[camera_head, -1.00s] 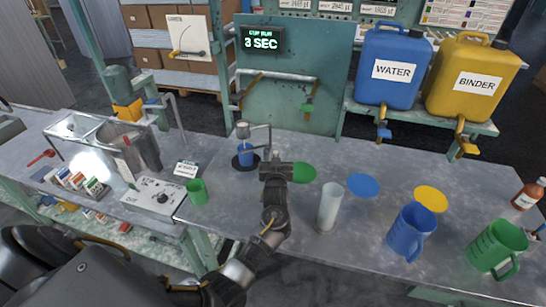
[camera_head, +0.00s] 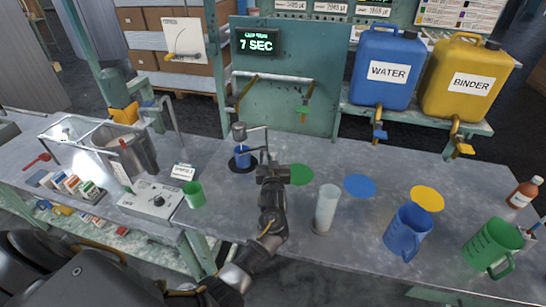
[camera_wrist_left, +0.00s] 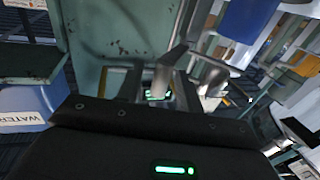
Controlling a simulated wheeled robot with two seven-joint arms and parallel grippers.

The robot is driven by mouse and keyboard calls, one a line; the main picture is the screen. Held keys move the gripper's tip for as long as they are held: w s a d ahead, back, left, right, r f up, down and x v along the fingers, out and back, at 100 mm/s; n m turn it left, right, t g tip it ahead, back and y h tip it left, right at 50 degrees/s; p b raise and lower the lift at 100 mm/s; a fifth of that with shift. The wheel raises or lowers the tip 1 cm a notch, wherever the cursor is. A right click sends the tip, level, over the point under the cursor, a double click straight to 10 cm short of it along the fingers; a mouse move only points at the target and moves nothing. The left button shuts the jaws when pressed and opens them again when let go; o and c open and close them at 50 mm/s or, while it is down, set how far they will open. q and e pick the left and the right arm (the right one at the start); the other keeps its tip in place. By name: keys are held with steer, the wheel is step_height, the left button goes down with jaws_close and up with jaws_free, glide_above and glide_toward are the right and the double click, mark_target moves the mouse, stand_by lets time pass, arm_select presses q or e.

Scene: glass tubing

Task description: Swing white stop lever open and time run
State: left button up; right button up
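A small metal flow-cup stand (camera_head: 239,132) is on the bench left of centre in the head view. A blue cup (camera_head: 243,157) stands under it on a dark round base. Thin pale bars reach right from the stand; I cannot tell which is the white stop lever. My left gripper (camera_head: 273,165) is just right of the cup, at the end of the bars. In the left wrist view its fingers (camera_wrist_left: 163,88) look apart, with a grey bar between or behind them; contact is unclear. The timer display (camera_head: 257,42) reads 7 SEC. My right gripper is out of view.
A clear cylinder (camera_head: 326,208), blue jug (camera_head: 408,232) and green jug (camera_head: 493,244) stand to the right. A green cup (camera_head: 194,194) and control box (camera_head: 152,199) are left. Green, blue and yellow discs lie flat behind the gripper and cylinder.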

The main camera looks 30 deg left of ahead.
arm_select(q)
steer(key=p+v, duration=0.5)
steer(key=v, duration=0.5)
steer(key=shift+d, duration=0.1)
